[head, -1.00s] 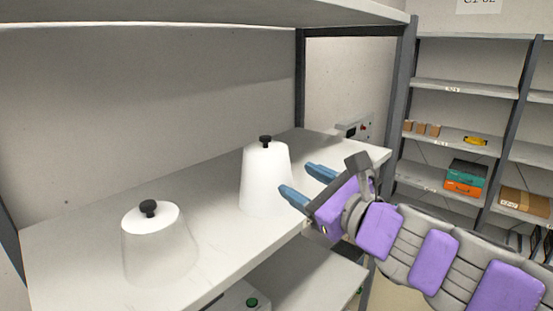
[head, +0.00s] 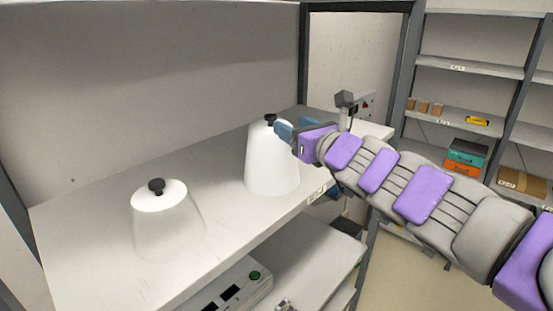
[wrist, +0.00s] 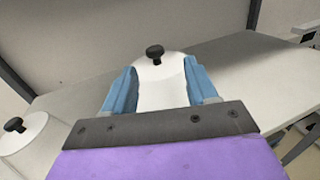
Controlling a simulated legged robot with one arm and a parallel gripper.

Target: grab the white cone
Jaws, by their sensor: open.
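The white cone (head: 270,172), a blunt-topped cover with a black knob, stands upright on the cart's top in the head view. My gripper (head: 294,128) is open at its upper right side, level with the knob. In the wrist view the cone (wrist: 161,92) shows between the two blue fingers of my gripper (wrist: 160,72), its knob just beyond the tips. I cannot tell whether the fingers touch it. A second cone (head: 160,222), see-through in its lower part with a black knob, stands to the left; its top (wrist: 22,133) shows at the wrist view's left edge.
The cart top (head: 80,245) is bare around the cones. A lower shelf (head: 310,265) holds a device with a green button (head: 254,275). Storage racks (head: 470,65) stand at the far right.

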